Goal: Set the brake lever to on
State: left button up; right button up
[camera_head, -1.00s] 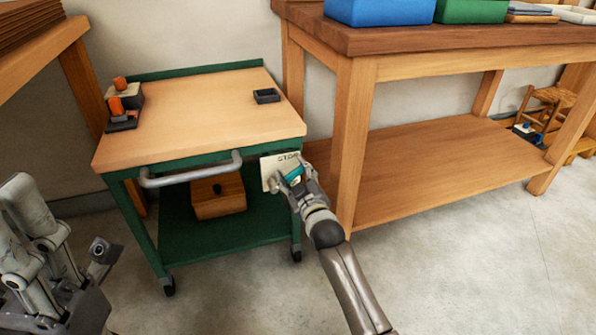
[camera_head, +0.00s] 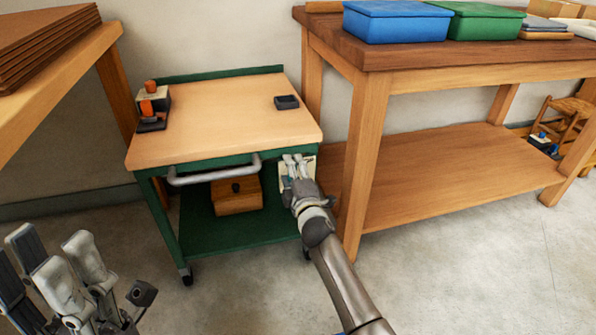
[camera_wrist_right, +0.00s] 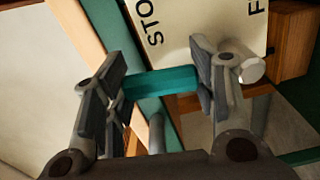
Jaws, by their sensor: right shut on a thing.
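The brake lever is a teal bar (camera_wrist_right: 160,82) in the right wrist view. It lies across between the two finger pads of my right gripper (camera_wrist_right: 158,85), which is shut on it. Behind it is a cream label plate (camera_wrist_right: 205,22) with partly cut-off lettering, "STO" and "F". In the head view the plate (camera_head: 310,167) is at the right front corner of the green cart (camera_head: 215,158), and my right gripper (camera_head: 297,165) is in front of it, hiding most of the lever. My left gripper (camera_head: 70,265) is low at the left, away from the cart; its jaw opening is unclear.
The cart has a grey push handle (camera_head: 215,175), a small dark tray (camera_head: 287,102) and an orange-topped item (camera_head: 150,108) on top, and a wooden box (camera_head: 236,195) below. A workbench (camera_head: 440,65) stands close on the right. The floor in front is open.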

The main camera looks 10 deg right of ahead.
jog(key=shift+a+r+n, duration=0.15)
jog(key=shift+a+n, duration=0.4)
jog(key=shift+n, duration=0.25)
jog(key=o, duration=1.5)
jog(key=shift+c, duration=0.2)
jog(key=shift+s, duration=0.1)
jog(key=shift+s+d, duration=0.1)
jog(key=shift+s, duration=0.15)
jog(key=s, duration=1.1)
jog(key=shift+s, duration=0.15)
jog(key=shift+d, duration=0.1)
